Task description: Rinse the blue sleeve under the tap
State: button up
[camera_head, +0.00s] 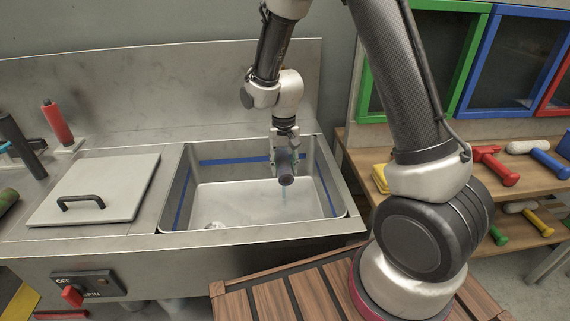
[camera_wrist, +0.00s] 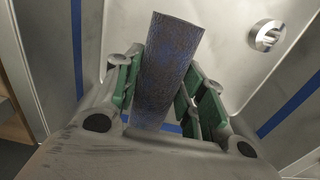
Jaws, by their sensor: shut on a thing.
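My gripper (camera_head: 286,153) is over the sink basin (camera_head: 256,232), shut on a dark blue-grey sleeve (camera_head: 287,177). In the wrist view, the sleeve (camera_wrist: 168,68) sits between the green finger pads of my gripper (camera_wrist: 160,95) and juts out beyond them. Its surface looks mottled with brown.
A grey lid with a black handle (camera_head: 82,201) lies left of the basin. A red sleeve (camera_head: 57,122) and a dark one (camera_head: 20,145) stand further left. A red switch knob (camera_head: 72,295) is on the counter front. Shelves with mallets (camera_head: 497,166) stand at right.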

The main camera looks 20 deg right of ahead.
jog(key=shift+d, duration=0.25)
jog(key=shift+a, duration=0.1)
jog(key=shift+a, duration=0.25)
jog(key=shift+d, duration=0.1)
dwell(0.5)
jog(key=shift+d, duration=0.3)
jog(key=shift+a, duration=0.15)
jog(key=shift+a, duration=0.25)
jog(key=shift+d, duration=0.2)
dwell(0.3)
